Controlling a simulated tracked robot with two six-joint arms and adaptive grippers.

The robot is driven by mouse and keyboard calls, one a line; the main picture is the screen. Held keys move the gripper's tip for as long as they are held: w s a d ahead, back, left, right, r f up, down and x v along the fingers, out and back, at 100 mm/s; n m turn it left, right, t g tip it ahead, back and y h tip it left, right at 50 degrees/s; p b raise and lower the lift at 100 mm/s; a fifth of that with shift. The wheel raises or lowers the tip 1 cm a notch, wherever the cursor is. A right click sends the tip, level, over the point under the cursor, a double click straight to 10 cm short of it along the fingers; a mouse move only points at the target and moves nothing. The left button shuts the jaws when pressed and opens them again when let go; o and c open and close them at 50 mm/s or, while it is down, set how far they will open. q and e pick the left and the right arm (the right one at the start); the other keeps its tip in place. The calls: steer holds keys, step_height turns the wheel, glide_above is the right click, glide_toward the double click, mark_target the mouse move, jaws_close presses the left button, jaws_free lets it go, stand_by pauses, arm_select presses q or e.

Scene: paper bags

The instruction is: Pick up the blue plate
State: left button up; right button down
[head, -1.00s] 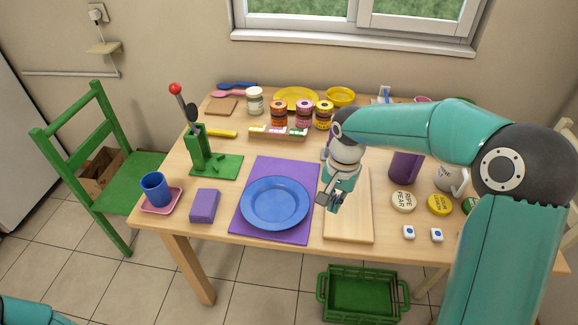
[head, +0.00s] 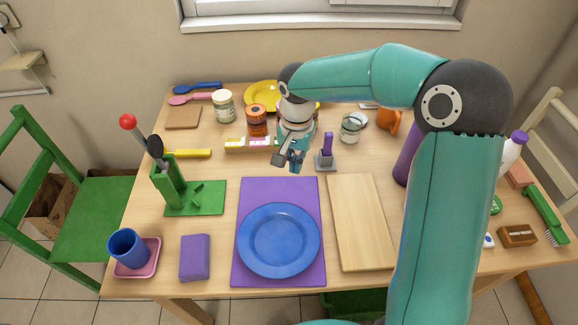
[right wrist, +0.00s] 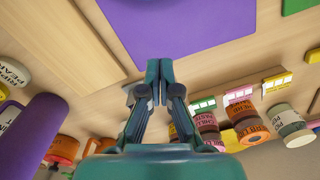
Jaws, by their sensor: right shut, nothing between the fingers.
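The blue plate (head: 278,240) lies flat on a purple mat (head: 250,190) near the front edge of the table in the head view. My right gripper (head: 291,168) is above the table behind the plate, near the mat's far edge, apart from the plate. In the right wrist view its fingers (right wrist: 159,70) are together with nothing between them. The mat (right wrist: 180,30) shows past the fingertips there, and the plate is out of that view. My left gripper is not in view.
A wooden board (head: 358,220) lies right of the mat, and a purple block (head: 194,257) lies left of it. Jars, including a white-lidded one (head: 223,105), stand at the back.

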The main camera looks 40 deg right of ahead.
mark_target(283, 220)
step_height(283, 220, down, 8)
steer(key=shift+f, duration=0.15)
steer(key=s+a, duration=0.2)
steer(key=shift+a, duration=0.3)
steer(key=shift+s+a+f, duration=0.15)
steer(key=shift+s+a, duration=0.05)
steer(key=shift+a, duration=0.15)
steer(key=shift+s+a+f, duration=0.1)
steer(key=shift+s+a, duration=0.1)
steer(key=s+a+b, duration=0.1)
steer(key=a+b, duration=0.1)
steer(key=s+a+b, duration=0.1)
steer(key=shift+s+a+b, duration=0.35)
steer(key=shift+a, duration=0.05)
steer(key=shift+s+a, duration=0.1)
